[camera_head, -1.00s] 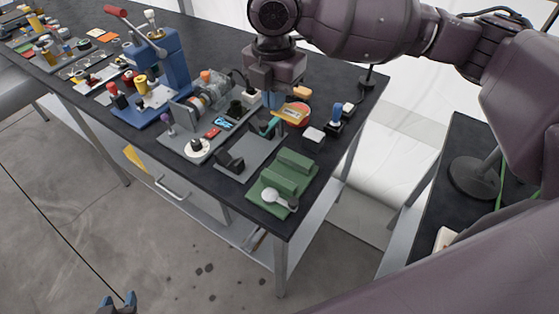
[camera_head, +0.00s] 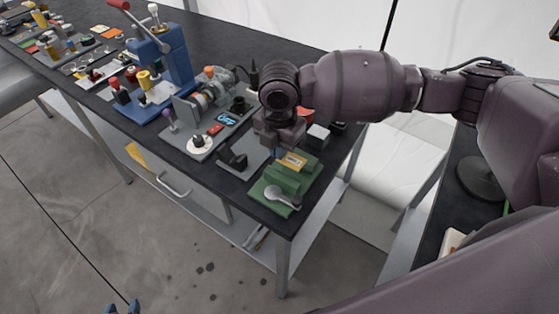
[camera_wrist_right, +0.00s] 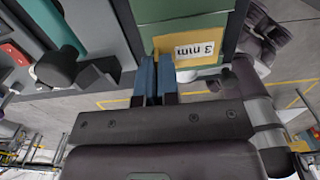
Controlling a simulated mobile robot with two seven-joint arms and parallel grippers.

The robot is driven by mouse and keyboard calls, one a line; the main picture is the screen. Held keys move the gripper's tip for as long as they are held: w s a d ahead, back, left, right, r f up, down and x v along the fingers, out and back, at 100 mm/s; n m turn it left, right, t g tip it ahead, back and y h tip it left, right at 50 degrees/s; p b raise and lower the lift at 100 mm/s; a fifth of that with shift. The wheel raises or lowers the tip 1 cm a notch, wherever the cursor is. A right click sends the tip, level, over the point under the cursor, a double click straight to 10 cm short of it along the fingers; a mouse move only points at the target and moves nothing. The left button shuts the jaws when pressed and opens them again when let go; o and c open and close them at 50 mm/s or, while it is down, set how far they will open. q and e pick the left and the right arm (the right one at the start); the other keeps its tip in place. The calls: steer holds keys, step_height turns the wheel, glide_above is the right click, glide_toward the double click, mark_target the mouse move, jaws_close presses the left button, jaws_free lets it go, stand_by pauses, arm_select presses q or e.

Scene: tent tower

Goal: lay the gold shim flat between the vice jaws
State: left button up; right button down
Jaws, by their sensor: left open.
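The gold shim (camera_head: 293,162), marked "3 mm", is over the green vice (camera_head: 287,179) in the head view. In the right wrist view the shim (camera_wrist_right: 192,48) lies in front of the green vice body (camera_wrist_right: 205,22), its near edge at my fingertips. My right gripper (camera_head: 277,151) is shut on the shim's edge; its blue fingers (camera_wrist_right: 157,68) are close together in the wrist view. I cannot tell whether the shim touches the jaws; the gap between them is largely hidden. My left gripper (camera_head: 123,307) is open and empty at the bottom of the head view, away from the table.
A pale round-headed lever (camera_head: 277,194) lies at the vice's front. A black block (camera_head: 234,159) on a grey plate stands left of it. A grey cube (camera_head: 318,135) is behind. The blue press (camera_head: 165,65) and other tools fill the table's left.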

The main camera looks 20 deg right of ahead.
mark_target(279, 170)
step_height(279, 170, down, 4)
steer(key=shift+f, duration=0.4)
arm_select(q)
steer(key=shift+s+f, duration=0.3)
steer(key=shift+f, duration=0.2)
steer(key=shift+s+f, duration=0.1)
arm_select(e)
steer(key=c, duration=1.4)
jaws_free()
steer(key=shift+f, duration=0.1)
steer(key=shift+o, duration=0.2)
arm_select(q)
steer(key=shift+w, duration=0.2)
